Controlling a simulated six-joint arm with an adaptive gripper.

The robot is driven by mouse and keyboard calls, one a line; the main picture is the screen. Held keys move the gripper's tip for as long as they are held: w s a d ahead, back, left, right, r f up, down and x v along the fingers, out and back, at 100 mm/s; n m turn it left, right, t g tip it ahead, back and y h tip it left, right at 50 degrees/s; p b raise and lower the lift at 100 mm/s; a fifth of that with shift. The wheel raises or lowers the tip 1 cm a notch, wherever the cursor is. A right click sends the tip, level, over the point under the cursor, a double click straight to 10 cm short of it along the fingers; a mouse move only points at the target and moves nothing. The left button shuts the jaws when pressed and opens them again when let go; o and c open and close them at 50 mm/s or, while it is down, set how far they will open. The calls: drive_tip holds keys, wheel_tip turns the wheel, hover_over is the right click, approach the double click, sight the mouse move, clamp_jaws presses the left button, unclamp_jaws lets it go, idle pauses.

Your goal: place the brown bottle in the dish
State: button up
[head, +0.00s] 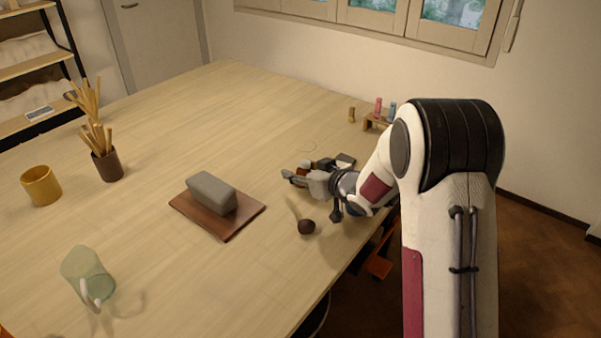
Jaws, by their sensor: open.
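My gripper (296,170) is low over the right part of the table, pointing left, with its jaws open. A small brown thing (302,172) shows between or just behind its fingers; it may be the brown bottle, but it is mostly hidden and I cannot tell whether the fingers touch it. A small yellow-brown bottle-like piece (351,115) stands farther back, left of a little wooden stand. I cannot make out a clear dish; a thin faint ring (309,146) lies on the table just behind my gripper.
The stand (369,124) holds pink (378,106) and blue (392,111) pieces. A dark round-headed tool (306,227) lies near my gripper. A grey block (211,193) sits on a brown board (242,214).

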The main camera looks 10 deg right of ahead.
drive_tip(key=v, duration=1.2)
drive_tip(key=shift+d+r, duration=0.1)
drive_tip(key=shift+r, duration=0.1)
idle(0.6)
drive_tip(key=s+d+r+m+g+h, duration=0.1)
drive_tip(key=s+d+r+m+h, duration=0.1)
drive_tip(key=s+d+r+h, duration=0.3)
drive_tip(key=s+d+r+m+g+h, duration=0.1)
drive_tip(key=s+d+r+m+h, duration=0.2)
drive_tip(key=s, duration=0.4)
drive_tip(key=s+a+g+y, duration=0.1)
drive_tip(key=s+a+g, duration=0.1)
drive_tip(key=s, duration=1)
drive_tip(key=s+a+g+y, duration=0.1)
drive_tip(key=s+a, duration=0.3)
drive_tip(key=s, duration=0.9)
drive_tip(key=shift+f+g, duration=0.4)
drive_tip(key=shift+g, duration=0.3)
